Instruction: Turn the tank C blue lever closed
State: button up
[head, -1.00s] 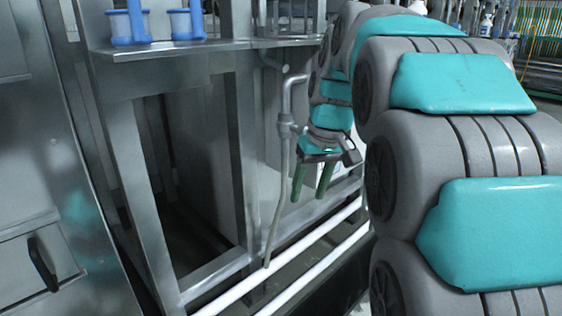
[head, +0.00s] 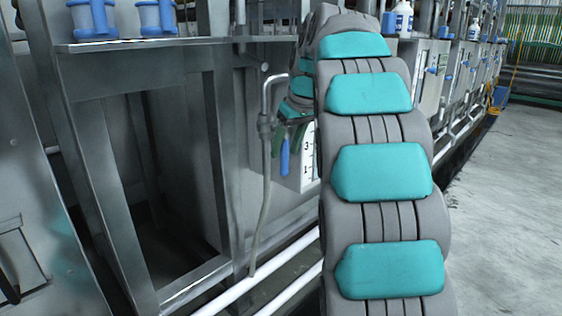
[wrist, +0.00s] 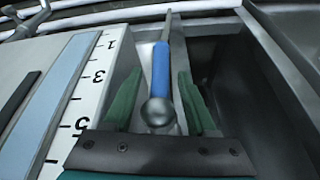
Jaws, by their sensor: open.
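The blue lever (wrist: 161,68) is in the middle of the wrist view, a blue sleeve with a rounded grey end towards me. My gripper (wrist: 158,78) is open, with one green finger on each side of the lever; gaps show on both sides, and I see no contact. In the head view the blue lever (head: 285,157) hangs down beside a numbered white scale (head: 308,155). I cannot read a tank letter.
A bent grey pipe (head: 266,125) stands just left of my gripper. White pipes (head: 285,285) run low along the tank fronts. A steel shelf (head: 170,43) holds blue-and-white spools (head: 155,16). Grey floor (head: 505,200) is clear on the right.

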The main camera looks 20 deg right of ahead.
aim_at(282, 160)
jog(key=x, duration=0.4)
jog(key=shift+w+f, duration=0.15)
jog(key=shift+f, duration=0.15)
grip_shut()
dwell(1.1)
